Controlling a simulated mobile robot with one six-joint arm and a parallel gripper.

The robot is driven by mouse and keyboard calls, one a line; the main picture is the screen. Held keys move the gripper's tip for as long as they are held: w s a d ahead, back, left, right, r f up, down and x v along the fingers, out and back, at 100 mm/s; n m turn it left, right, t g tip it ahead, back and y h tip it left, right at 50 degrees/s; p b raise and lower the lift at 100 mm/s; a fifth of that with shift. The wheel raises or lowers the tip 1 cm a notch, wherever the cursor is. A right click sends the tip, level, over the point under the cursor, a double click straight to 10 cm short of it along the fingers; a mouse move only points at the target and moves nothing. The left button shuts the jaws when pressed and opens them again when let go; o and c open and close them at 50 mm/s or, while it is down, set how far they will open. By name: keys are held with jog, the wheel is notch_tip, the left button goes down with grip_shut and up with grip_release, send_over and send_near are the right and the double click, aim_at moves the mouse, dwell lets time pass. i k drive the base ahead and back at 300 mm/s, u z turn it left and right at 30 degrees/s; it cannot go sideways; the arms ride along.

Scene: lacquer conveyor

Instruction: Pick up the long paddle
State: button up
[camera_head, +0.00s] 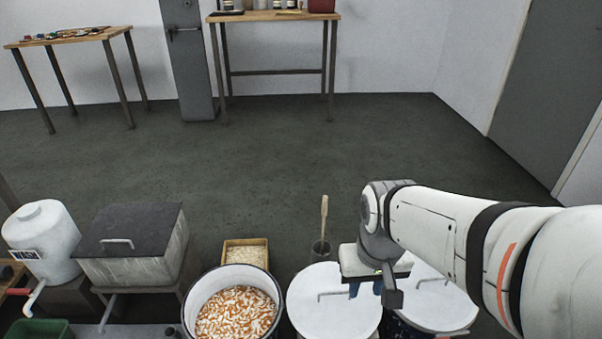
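The long paddle (324,217) stands nearly upright with its wooden handle showing. Its lower end is inside a dark narrow holder (320,249) behind the white lidded drum. My gripper (367,289) is to the right of the paddle and nearer to me, above the gap between two white lids. It is apart from the paddle. Its fingers are small and partly hidden by the wrist, so I cannot tell whether they are open or shut.
An open drum (190,313) holds orange and white pieces. White lids with handles (330,318) (445,312) cover two drums. A wooden box (228,244), a grey lidded tank (130,245) and a white jug (40,240) stand left. The floor (280,160) behind is clear up to the tables.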

aim_at(325, 198)
jog(key=z, duration=2)
jog(key=k, duration=1.5)
jog(key=u, duration=1.5)
jog(key=i, duration=1)
jog(key=u, duration=0.1)
